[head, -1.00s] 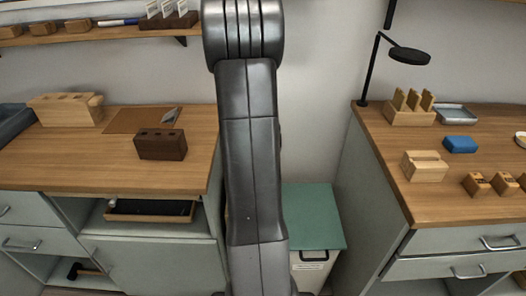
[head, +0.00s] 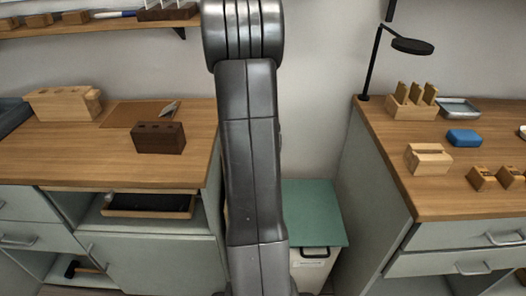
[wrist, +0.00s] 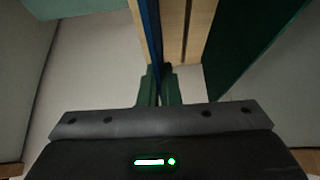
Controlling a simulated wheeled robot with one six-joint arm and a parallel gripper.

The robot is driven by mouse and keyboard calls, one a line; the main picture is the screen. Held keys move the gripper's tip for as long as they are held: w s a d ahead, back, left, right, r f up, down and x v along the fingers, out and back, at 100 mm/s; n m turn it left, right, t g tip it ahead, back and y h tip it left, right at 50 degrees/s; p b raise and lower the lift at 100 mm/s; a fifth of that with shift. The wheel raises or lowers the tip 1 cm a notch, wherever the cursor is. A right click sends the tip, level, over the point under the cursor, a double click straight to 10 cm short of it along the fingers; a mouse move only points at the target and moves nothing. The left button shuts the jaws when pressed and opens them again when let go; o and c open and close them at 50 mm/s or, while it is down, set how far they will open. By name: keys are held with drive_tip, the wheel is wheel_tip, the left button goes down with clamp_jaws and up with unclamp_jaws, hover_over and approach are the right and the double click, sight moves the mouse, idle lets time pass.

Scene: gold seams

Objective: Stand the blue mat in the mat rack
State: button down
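My gripper (wrist: 159,88) shows in the wrist view, with its two green fingers close together. A thin blue strip, seen edge-on, runs up from between the fingertips; it appears to be the blue mat (wrist: 152,30), and the fingers look shut on it. Just right of it are pale wooden boards (wrist: 198,30) with a dark gap between them, perhaps part of the mat rack; I cannot tell whether the mat touches them. A dark green panel (wrist: 245,40) lies further right. In the head view my arm hides the gripper, the mat and any rack.
A green-topped cabinet (head: 315,215) stands between the left wooden counter (head: 60,165) and the right wooden counter (head: 450,200). A dark block (head: 158,138) sits on the left counter. The right counter holds a slotted wooden holder (head: 411,105), a blue block (head: 464,138) and a lamp (head: 411,46).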

drive_tip(key=shift+f+b, duration=0.75)
drive_tip(key=shift+f, duration=0.05)
drive_tip(key=c, duration=1.6)
unclamp_jaws()
drive_tip(key=shift+o, duration=0.2)
drive_tip(key=shift+p+v, duration=1.95)
drive_tip(key=shift+v, duration=2.6)
wheel_tip(320, 180, up, 6)
drive_tip(key=p, duration=0.4)
drive_tip(key=shift+p, duration=0.4)
